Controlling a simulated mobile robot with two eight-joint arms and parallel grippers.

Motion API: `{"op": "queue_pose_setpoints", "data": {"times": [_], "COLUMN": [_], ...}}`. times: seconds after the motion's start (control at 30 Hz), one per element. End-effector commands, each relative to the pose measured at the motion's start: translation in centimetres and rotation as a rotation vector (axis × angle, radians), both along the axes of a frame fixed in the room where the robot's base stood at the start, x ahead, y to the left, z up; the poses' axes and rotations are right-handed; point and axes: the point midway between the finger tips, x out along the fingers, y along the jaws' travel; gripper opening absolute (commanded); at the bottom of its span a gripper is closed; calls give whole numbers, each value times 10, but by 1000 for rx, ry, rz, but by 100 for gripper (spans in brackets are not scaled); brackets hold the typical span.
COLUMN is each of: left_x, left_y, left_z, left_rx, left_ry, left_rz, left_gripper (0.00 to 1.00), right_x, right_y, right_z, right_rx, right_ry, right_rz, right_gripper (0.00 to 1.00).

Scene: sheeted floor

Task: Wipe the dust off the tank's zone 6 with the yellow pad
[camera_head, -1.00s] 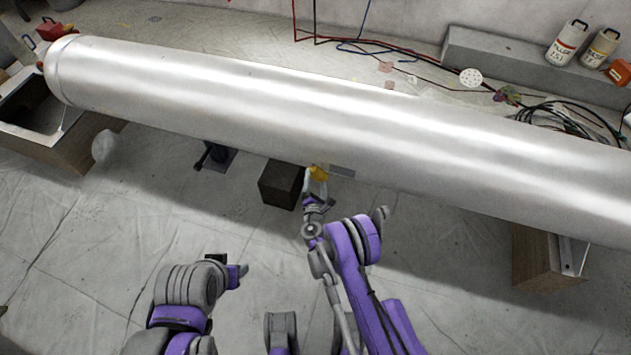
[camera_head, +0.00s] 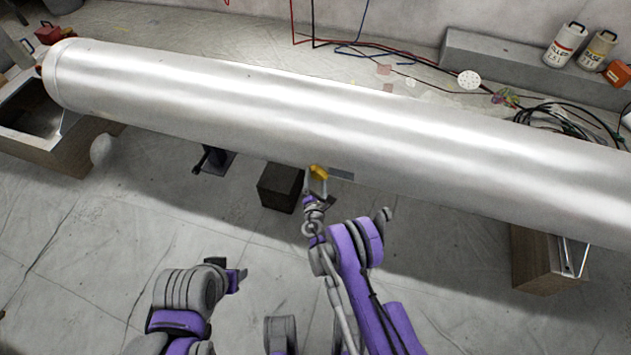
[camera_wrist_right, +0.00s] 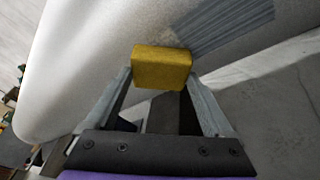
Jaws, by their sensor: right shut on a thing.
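The tank (camera_head: 250,105) is a long silver cylinder lying across the head view. My right gripper (camera_head: 318,182) is shut on the yellow pad (camera_head: 318,171) at the tank's lower near side. In the right wrist view the pad (camera_wrist_right: 162,68) sits between the two fingertips, against or very close to the tank surface (camera_wrist_right: 100,50); contact is not certain. A grey patch (camera_wrist_right: 222,25) lies on the tank beside the pad, and it also shows in the head view (camera_head: 341,174). No zone marking is readable. My left gripper (camera_head: 238,278) is low, away from the tank; its jaws are unclear.
A dark block (camera_head: 281,187) stands on the sheeted floor left of my right gripper. Wooden supports stand under the tank at left (camera_head: 75,150) and right (camera_head: 540,262). Bottles (camera_head: 567,45) stand on a ledge behind. Cables (camera_head: 560,117) lie behind the tank. Floor in front is mostly clear.

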Motion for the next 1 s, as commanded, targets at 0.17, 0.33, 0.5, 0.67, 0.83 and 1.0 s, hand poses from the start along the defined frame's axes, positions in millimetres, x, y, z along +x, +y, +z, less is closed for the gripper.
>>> {"op": "queue_pose_setpoints", "data": {"times": [0.17,0.33,0.5,0.67,0.83,1.0], "left_x": [0,0,0,0,0,0], "left_y": [0,0,0,0,0,0], "left_z": [0,0,0,1,1,-2], "left_rx": [0,0,0,0,0,0], "left_ry": [0,0,0,0,0,1], "left_rz": [0,0,0,0,0,0], "left_gripper": [50,50,50,50,50,50], "right_x": [3,1,-3,-9,-11,-8], "right_y": [-1,-5,-18,-31,-39,-38], "right_z": [0,1,1,1,0,0], "right_rx": [0,0,1,0,0,1], "right_ry": [0,0,0,0,0,0], "right_rz": [0,0,-2,0,0,0], "right_gripper": [42,42,42,42,42,42]}}
